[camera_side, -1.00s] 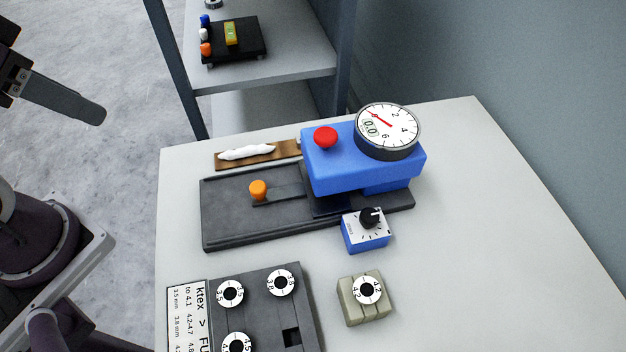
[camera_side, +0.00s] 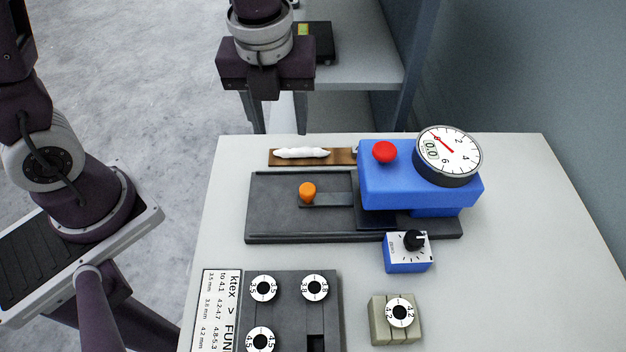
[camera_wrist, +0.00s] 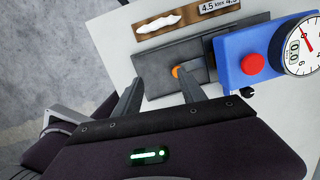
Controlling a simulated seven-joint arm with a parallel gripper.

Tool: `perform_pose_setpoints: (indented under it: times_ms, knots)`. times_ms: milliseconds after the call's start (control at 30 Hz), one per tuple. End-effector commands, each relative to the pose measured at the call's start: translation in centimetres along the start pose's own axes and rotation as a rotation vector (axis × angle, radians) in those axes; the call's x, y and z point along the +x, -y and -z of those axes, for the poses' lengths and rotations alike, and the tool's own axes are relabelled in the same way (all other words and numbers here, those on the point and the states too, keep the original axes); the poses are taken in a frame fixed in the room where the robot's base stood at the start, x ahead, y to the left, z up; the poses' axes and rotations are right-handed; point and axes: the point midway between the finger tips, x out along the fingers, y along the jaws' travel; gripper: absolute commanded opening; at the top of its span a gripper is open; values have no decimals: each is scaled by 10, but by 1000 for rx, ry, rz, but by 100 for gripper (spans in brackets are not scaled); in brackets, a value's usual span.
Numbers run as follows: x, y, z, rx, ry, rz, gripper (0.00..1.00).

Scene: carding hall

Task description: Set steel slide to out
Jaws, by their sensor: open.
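The steel slide (camera_side: 328,200) is a flat dark bar with an orange knob (camera_side: 308,191). It lies on the dark base plate (camera_side: 275,220), its right end running toward the blue gauge body (camera_side: 415,189). In the wrist view the orange knob (camera_wrist: 176,71) shows just beyond the fingertips, roughly between them. My gripper (camera_side: 279,115) is open and empty. In the side view it hangs behind the table's far left edge, apart from the knob.
A red button (camera_side: 385,152) and a dial gauge (camera_side: 448,155) top the blue body. A blue knob box (camera_side: 408,253) stands in front. White fibre lies on a brown board (camera_side: 345,156) behind. A dark ring holder (camera_side: 289,300) and a beige block (camera_side: 381,322) are nearer.

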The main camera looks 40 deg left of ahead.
Motion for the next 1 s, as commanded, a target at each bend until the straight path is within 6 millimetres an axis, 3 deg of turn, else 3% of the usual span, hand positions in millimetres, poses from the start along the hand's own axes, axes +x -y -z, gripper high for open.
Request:
perform_pose_setpoints:
  times_ms: [33, 100, 233, 600, 933, 1000]
  knots:
    - [18, 14, 8, 207, -46, -10, 48]
    - [35, 28, 18, 453, -91, -2, 48]
    - [52, 41, 28, 678, -133, 17, 48]
    - [113, 39, 38, 705, -138, 17, 48]
    - [122, 39, 38, 702, -135, 19, 48]
    - [122, 39, 38, 702, -135, 19, 36]
